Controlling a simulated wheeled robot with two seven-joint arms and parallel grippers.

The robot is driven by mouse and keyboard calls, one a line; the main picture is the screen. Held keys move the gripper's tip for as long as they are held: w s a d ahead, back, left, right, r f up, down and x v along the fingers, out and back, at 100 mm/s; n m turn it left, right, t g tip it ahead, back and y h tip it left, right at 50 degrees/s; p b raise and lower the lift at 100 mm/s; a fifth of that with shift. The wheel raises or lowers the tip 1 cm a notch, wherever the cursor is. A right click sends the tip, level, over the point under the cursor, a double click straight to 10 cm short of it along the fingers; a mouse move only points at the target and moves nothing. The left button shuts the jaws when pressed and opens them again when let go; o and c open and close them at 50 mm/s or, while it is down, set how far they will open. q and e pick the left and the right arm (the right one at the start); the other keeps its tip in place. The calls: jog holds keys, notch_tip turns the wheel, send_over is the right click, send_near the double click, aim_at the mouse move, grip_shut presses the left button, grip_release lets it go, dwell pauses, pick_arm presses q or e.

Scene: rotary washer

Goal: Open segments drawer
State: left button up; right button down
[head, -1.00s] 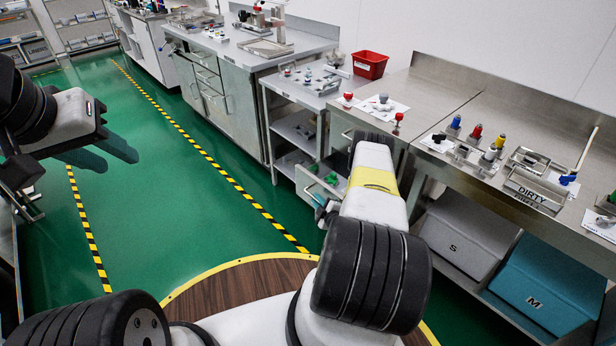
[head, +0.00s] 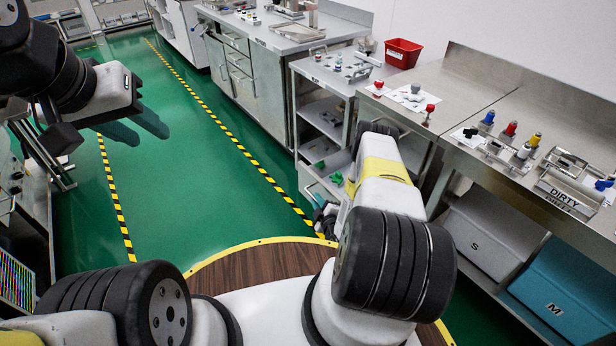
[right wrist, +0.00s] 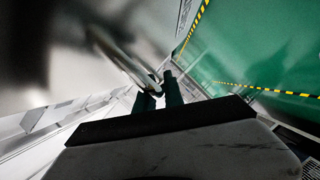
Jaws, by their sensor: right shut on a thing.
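The segments drawer (head: 309,182) juts out from under the steel counter in the head view, with green pieces (head: 337,178) showing inside. My right forearm covers part of it. My right gripper (head: 322,212) is low at the drawer's front, mostly hidden behind my arm. In the right wrist view, my right gripper (right wrist: 158,92) is shut on a curved metal handle (right wrist: 122,58). The drawer front is blurred and close there. My left gripper (head: 137,127) hangs over the green floor at the left, its two dark fingers apart and empty.
A steel counter (head: 470,90) runs along the right, with grey and teal bins (head: 560,298) below. A cart (head: 322,105) and cabinets stand beyond it. A red bin (head: 402,53) sits at the back. The green floor (head: 225,215) in the middle is clear.

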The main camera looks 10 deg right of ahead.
jog(key=c, duration=1.5)
grip_release()
jog(key=shift+o, duration=0.2)
jog(key=shift+s, duration=0.1)
jog(key=v, duration=0.7)
jog(key=shift+s, duration=0.3)
jog(key=shift+d+r, duration=0.1)
jog(key=shift+d, duration=0.05)
